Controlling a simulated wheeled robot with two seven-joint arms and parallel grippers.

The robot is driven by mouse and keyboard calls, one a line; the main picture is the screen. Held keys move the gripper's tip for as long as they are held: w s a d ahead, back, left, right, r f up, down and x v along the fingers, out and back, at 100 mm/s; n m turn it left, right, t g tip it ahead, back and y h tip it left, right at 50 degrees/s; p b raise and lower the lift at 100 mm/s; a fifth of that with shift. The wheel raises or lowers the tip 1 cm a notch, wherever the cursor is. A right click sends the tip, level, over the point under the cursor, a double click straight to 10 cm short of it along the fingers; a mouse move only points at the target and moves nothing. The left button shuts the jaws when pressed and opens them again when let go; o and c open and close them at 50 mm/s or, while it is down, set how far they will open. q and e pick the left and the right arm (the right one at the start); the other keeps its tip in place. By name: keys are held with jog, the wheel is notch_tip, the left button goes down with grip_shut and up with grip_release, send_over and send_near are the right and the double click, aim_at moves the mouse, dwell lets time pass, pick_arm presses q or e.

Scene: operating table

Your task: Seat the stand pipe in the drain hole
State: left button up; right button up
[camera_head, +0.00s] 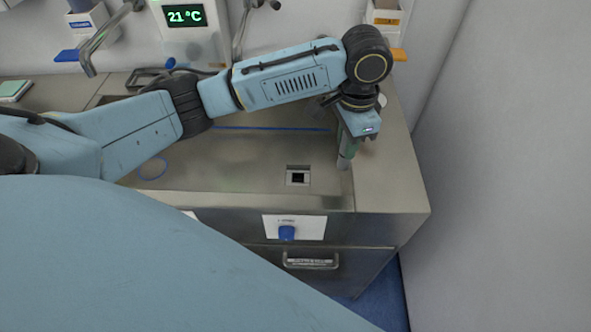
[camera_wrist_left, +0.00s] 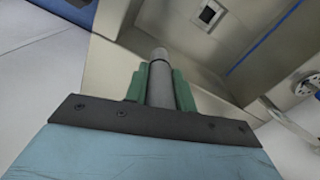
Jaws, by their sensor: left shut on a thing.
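The stand pipe (camera_head: 344,162) is a grey tube held in my left gripper (camera_head: 347,147), at the right side of the steel counter. In the left wrist view the pipe (camera_wrist_left: 160,60) stands between the two green fingers of the left gripper (camera_wrist_left: 161,84), which are shut on it. The drain hole (camera_head: 298,177) is a dark square opening in a light plate near the front of the basin floor, left of the pipe. It also shows in the left wrist view (camera_wrist_left: 208,14), apart from the pipe. My right gripper is not in view.
The steel counter (camera_head: 390,180) ends in an edge at the right beside a pale wall. A faucet (camera_head: 92,48) and a 21 °C display (camera_head: 185,15) stand at the back.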

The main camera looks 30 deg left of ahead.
pick_arm(q)
jog(key=w+a+f+m+b, duration=0.3)
jog(key=a+f+m+b, duration=0.2)
jog(key=a+f+m, duration=1.05)
jog(key=shift+s+d+f+m+b, duration=0.1)
jog(key=shift+d+f+m+b, duration=0.4)
jog(key=shift+f, duration=0.35)
jog(key=shift+d+f+m+b, duration=0.3)
jog(key=shift+f+m, duration=0.3)
jog(key=shift+f, duration=0.2)
jog(key=shift+s+d+f+m+b, duration=0.1)
jog(key=shift+d+f+m+b, duration=0.25)
jog(key=shift+f+m, duration=0.35)
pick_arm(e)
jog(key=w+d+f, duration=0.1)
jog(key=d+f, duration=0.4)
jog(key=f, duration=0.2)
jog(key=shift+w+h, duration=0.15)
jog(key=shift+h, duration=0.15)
pick_arm(q)
jog(key=shift+f, duration=0.25)
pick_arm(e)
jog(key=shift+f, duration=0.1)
pick_arm(q)
jog(key=o, duration=1)
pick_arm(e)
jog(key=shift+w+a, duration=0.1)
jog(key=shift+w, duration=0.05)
